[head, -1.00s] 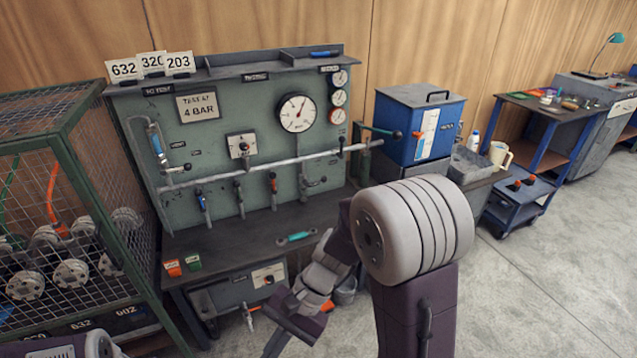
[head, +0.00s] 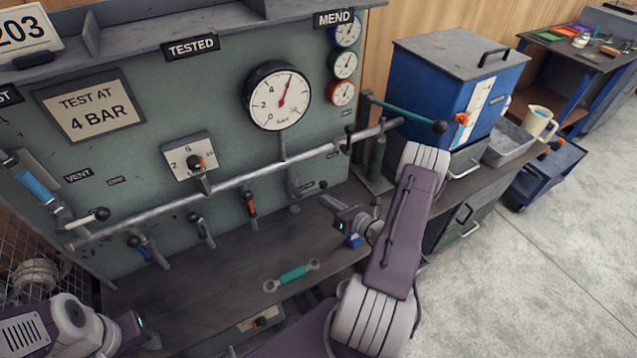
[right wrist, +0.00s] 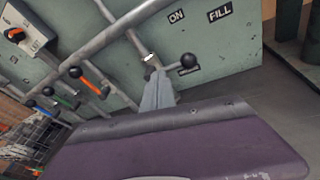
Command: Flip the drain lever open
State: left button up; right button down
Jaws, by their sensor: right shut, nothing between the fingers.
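No lever label readable here says drain, so I cannot tell which one is the drain lever. A lever with a black ball end (right wrist: 188,61) sits on the pipework beside the ON and FILL labels in the right wrist view; its ball also shows in the head view (head: 322,186). My right gripper (right wrist: 155,82) is shut and empty, its tips close to this lever; contact is unclear. In the head view it (head: 326,202) is in front of the panel's lower right. My left gripper (head: 148,338) is low at the left, its fingers unclear.
Blue (head: 142,246), green (head: 201,229) and red (head: 251,205) levers hang below the long pipe (head: 235,184). Another lever (head: 102,214) is near VENT. A teal wrench (head: 292,275) lies on the bench (head: 215,275). A blue box (head: 450,95) stands right of the panel.

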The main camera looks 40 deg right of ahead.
aim_at(311, 189)
jog(key=s+d+f+m+h, duration=0.2)
jog(key=s+d+f+m, duration=0.1)
jog(key=s, duration=0.2)
pick_arm(q)
jog(key=shift+s+a+f+b, duration=0.1)
jog(key=shift+s+f+b, duration=0.25)
jog(key=shift+f, duration=0.2)
pick_arm(e)
jog(key=w+f, duration=0.2)
jog(key=w, duration=0.8)
jog(key=shift+d+f, duration=0.2)
jog(key=shift+f, duration=0.1)
jog(key=shift+d+n, duration=0.1)
jog(key=shift+n, duration=0.2)
